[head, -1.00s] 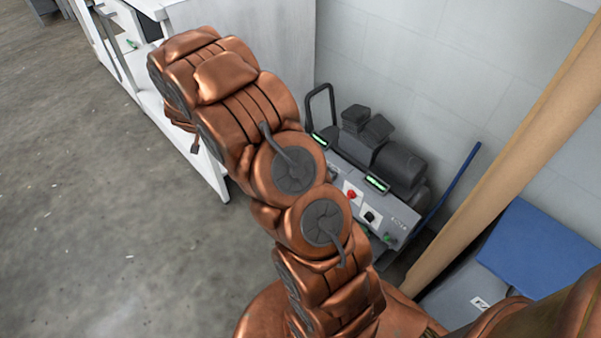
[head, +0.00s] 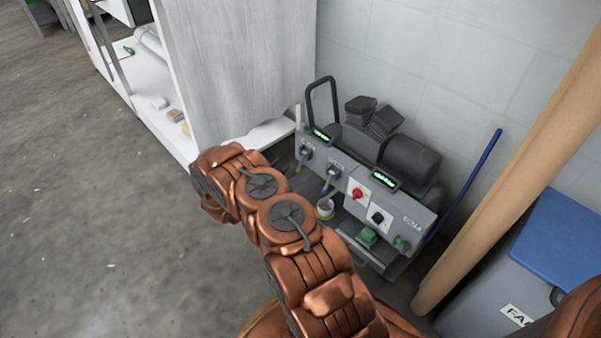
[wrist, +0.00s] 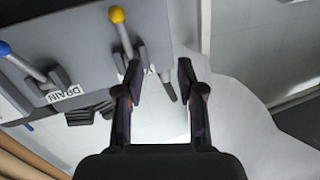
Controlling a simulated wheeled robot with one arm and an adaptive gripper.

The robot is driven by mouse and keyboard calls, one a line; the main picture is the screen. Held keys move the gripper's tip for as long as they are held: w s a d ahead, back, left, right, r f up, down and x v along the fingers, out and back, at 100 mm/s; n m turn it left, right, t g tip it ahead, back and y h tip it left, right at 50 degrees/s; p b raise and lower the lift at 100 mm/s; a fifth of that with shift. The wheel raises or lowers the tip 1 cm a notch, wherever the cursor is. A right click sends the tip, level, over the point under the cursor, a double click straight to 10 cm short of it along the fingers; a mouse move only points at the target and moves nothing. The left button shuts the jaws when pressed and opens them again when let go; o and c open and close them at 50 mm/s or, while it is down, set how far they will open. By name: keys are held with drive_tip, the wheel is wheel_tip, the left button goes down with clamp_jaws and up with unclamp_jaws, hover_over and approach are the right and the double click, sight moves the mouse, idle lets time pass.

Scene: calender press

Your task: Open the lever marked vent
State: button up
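The vent lever (wrist: 121,28) is a grey bar with a yellow knob. It shows in the wrist view at top centre, beside a label mostly hidden behind my gripper's left finger. In the head view the vent lever (head: 304,154) is at the panel's left end, its yellow tip low. My gripper (wrist: 158,78) is open and empty, its left finger near the lever's base and overlapping it in view; contact cannot be told. The fingers are not visible in the head view. The drain lever (wrist: 25,67), with a blue knob, is left of the vent lever.
The grey control panel (head: 345,176) carries a red knob (head: 357,194) and a black switch (head: 377,217). A white cabinet (head: 235,70) stands close on the left. A brown post (head: 500,180) and a blue-lidded bin (head: 550,240) are on the right. Floor at left is clear.

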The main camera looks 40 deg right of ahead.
sight(300, 166)
drive_tip(key=s+f+g+h+b, duration=0.1)
drive_tip(key=s+f, duration=0.2)
drive_tip(key=s, duration=0.1)
drive_tip(key=shift+w+d+f+b, duration=0.1)
drive_tip(key=shift+w+d+b, duration=0.3)
drive_tip(key=shift+d, duration=1)
drive_tip(key=shift+w+d+r+b, duration=0.1)
drive_tip(key=shift+d+b, duration=0.55)
drive_tip(key=shift+d, duration=0.75)
drive_tip(key=shift+w+d+f+b, duration=0.1)
drive_tip(key=shift+w+d+b, duration=0.3)
drive_tip(key=shift+d, duration=1)
drive_tip(key=shift+s, duration=0.15)
drive_tip(key=shift+m, duration=0.3)
clamp_jaws()
